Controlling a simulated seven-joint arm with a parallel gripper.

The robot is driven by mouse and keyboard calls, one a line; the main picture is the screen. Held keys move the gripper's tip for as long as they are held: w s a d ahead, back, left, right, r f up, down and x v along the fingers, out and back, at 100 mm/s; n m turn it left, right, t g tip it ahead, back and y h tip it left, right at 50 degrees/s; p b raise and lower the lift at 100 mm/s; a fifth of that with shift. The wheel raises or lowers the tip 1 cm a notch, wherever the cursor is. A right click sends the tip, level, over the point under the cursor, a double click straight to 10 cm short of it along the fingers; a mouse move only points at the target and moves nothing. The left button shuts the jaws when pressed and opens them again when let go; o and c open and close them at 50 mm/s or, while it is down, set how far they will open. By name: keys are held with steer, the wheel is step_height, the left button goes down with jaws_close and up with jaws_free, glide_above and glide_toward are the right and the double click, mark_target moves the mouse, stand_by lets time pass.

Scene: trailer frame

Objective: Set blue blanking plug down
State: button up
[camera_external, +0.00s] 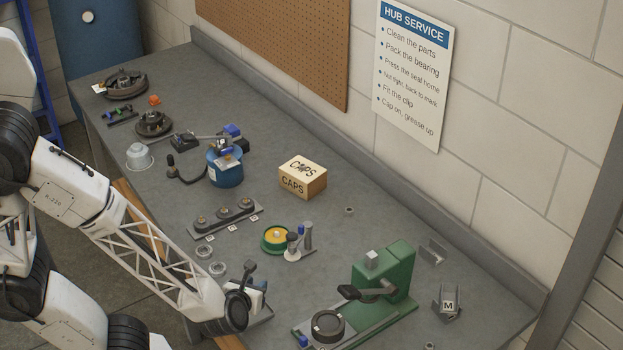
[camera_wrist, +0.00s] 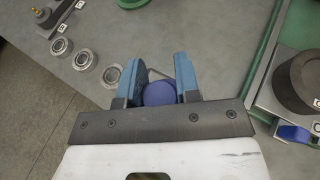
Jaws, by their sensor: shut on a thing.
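The blue blanking plug (camera_wrist: 159,94) is a round blue piece between the two blue-grey fingers of my gripper (camera_wrist: 159,64) in the wrist view. My gripper is shut on it, with a finger at each side. In the external view my gripper (camera_external: 262,298) is over the front edge area of the grey bench (camera_external: 370,205), left of the green press. The held plug is hidden there by the wrist. I cannot tell whether the plug touches the bench top.
The green press (camera_external: 388,280) with a dark round part (camera_external: 328,325) stands right of my gripper. Metal rings (camera_external: 218,268) lie just left of it. A yellow-green tin (camera_external: 276,239) and small bottles (camera_external: 307,236) stand behind. The CAPS box (camera_external: 303,177) is farther back.

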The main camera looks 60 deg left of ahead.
steer(key=w+f, duration=0.1)
steer(key=w, duration=1.4)
steer(key=shift+d+f, duration=0.2)
steer(key=shift+d, duration=0.2)
steer(key=shift+s, duration=0.1)
steer(key=shift+f, duration=1.75)
steer(key=shift+f, duration=0.15)
steer(key=o, duration=1)
steer(key=shift+c, duration=0.2)
